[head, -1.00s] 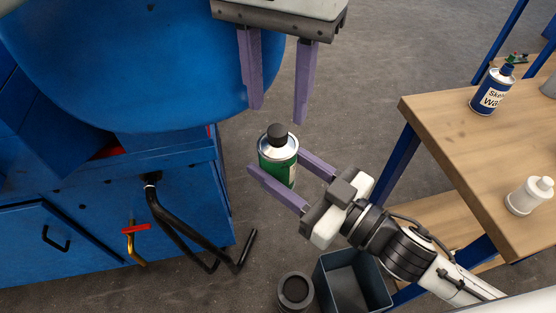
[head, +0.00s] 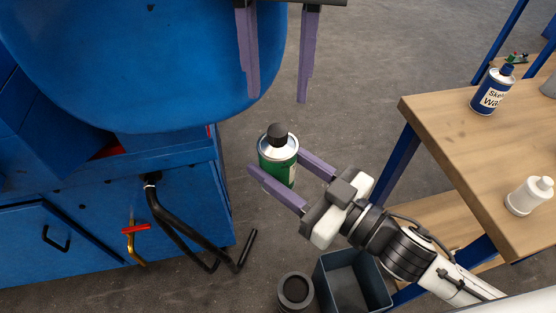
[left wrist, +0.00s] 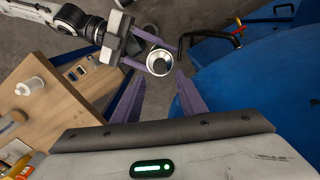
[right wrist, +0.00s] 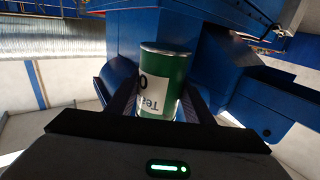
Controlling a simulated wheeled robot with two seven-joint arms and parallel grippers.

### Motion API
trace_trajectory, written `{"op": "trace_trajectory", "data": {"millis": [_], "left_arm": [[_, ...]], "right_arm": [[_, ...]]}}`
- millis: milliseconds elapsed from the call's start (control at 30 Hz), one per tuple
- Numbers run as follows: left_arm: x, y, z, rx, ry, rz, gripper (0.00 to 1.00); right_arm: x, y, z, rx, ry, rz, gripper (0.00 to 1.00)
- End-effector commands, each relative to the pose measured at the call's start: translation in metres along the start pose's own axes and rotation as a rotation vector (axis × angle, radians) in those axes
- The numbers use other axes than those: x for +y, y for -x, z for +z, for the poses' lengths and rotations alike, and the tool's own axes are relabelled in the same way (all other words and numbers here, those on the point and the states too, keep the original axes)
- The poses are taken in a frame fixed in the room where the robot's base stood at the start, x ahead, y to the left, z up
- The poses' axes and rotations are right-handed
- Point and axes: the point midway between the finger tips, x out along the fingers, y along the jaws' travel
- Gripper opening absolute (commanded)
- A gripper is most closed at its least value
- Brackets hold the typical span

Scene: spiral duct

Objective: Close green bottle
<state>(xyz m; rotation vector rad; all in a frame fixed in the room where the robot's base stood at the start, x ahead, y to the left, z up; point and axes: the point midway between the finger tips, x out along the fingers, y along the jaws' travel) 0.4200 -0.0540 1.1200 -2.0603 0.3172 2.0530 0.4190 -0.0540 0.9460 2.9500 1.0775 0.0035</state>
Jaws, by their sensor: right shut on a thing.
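The green bottle (head: 278,168) is upright, with a silver shoulder and a black cap (head: 277,133) on top; whether the cap is tight I cannot tell. My right gripper (head: 277,163) is shut on the bottle's body; in the right wrist view the green bottle (right wrist: 168,82) sits between the fingers, its label text upside down. My left gripper (head: 278,99) is open and empty, fingers wide apart, apart from the cap. The left wrist view looks onto the bottle's silver top (left wrist: 160,63) beyond the left fingertips (left wrist: 161,73).
A big blue machine (head: 130,60) fills the left, with black bent handles (head: 190,235) below. A wooden table (head: 470,140) at right bears a blue bottle (head: 492,92) and a white bottle (head: 530,195). A dark bin (head: 352,282) and a round dark container (head: 296,291) are below.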

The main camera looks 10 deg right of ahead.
Motion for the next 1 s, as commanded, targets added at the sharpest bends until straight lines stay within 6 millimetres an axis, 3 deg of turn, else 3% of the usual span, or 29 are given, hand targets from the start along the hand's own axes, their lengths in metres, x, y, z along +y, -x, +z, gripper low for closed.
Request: {"op": "trace_trajectory", "data": {"millis": [400, 600, 867, 1000], "left_arm": [[-0.001, -0.060, 0.000, -0.002, -0.001, -0.002, 0.38], [0.000, -0.073, 0.000, -0.001, -0.001, -0.001, 0.38], [0.000, -0.074, 0.000, -0.001, -0.001, -0.001, 0.38], [0.000, -0.074, 0.000, -0.001, -0.001, -0.001, 0.18]], "right_arm": [[0.000, 0.000, -0.001, 0.003, 0.000, -0.001, 0.00], [0.000, 0.000, -0.001, 0.003, 0.000, -0.001, 0.00], [0.000, 0.000, -0.001, 0.003, 0.001, -0.001, 0.00], [0.000, 0.000, -0.001, 0.003, 0.000, -0.001, 0.00]]}}
